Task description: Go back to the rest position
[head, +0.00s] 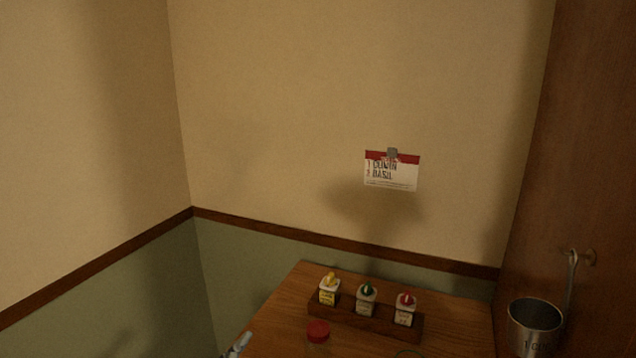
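A small grey tip (238,344) shows at the bottom edge, left of the wooden counter; it looks like the end of my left gripper, but the rest is cut off and its opening is hidden. My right gripper is not in the head view. A dark wooden rack (340,311) on the counter (293,296) holds three small bottles, with a yellow top (330,281), a green top (367,289) and a red top (405,300). A jar with a red lid (318,331) stands in front of the rack.
A metal measuring cup (535,318) hangs from a hook on the wooden panel (570,130) at right. A recipe card (392,174) is clipped to the wall above the rack. A thin green curved edge (408,352) shows at the bottom. The left side shows only bare wall.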

